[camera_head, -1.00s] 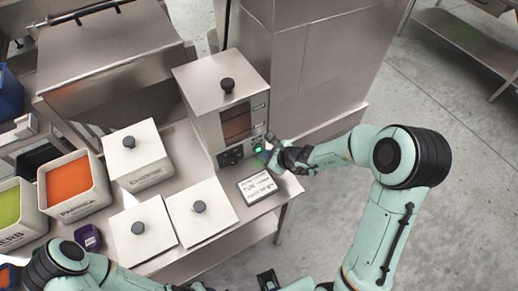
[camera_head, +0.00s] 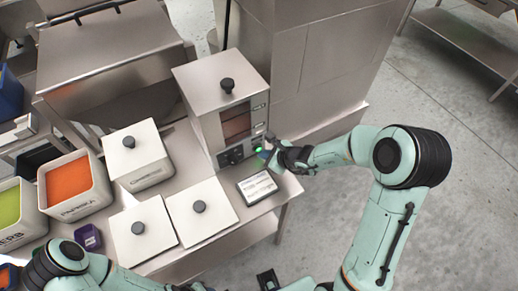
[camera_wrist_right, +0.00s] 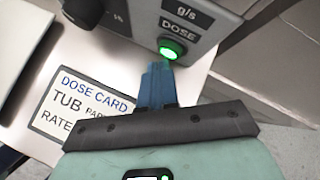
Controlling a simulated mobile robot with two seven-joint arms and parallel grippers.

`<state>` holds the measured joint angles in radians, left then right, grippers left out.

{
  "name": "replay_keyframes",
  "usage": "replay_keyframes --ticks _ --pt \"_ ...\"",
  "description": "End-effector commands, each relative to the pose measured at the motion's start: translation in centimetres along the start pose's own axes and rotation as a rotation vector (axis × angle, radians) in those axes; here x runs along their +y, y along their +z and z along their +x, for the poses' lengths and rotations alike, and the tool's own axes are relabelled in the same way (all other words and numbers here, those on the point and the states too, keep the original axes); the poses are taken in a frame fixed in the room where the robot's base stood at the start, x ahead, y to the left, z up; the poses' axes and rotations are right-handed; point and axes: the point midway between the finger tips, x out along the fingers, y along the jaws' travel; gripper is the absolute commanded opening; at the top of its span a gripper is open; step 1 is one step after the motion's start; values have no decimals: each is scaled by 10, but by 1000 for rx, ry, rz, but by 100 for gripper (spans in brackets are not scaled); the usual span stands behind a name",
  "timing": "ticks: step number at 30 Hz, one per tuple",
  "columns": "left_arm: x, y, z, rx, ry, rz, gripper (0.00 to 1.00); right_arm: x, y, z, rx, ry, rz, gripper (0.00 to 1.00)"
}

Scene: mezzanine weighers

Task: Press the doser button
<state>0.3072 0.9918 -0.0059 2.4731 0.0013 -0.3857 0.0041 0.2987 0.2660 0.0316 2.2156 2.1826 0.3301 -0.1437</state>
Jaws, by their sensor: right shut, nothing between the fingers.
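The doser (camera_head: 222,95) is a steel box with a black knob on its lid and a dark reddish window. Its green lit DOSE button (camera_wrist_right: 171,50) is on the front face, and its glow also shows in the head view (camera_head: 258,149). My right gripper (camera_wrist_right: 158,68) is shut and empty, its blue fingertips right at the lower edge of the button. Whether they touch it I cannot tell. In the head view the right gripper (camera_head: 266,154) is at the doser's lower right front corner.
A dose card (camera_head: 257,187) lies on the steel table in front of the doser. White lidded bins (camera_head: 200,212) stand to its left, with open tubs of orange (camera_head: 69,180) and green (camera_head: 9,207) contents beyond. A steel cabinet (camera_head: 320,60) rises behind the doser.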

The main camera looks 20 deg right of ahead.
Motion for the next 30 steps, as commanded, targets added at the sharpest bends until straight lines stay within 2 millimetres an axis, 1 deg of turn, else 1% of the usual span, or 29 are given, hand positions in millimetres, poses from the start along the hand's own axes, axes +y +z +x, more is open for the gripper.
replay_keyframes --ticks 13,21,30 --pt "0 0 0 0 0 0 43 0 0 0 0 0 0 0" --pt "-1 1 2 -1 0 0 43 -4 4 6 1 1 -1 0" --pt "-1 1 2 -1 0 0 43 -4 5 6 0 0 0 0"
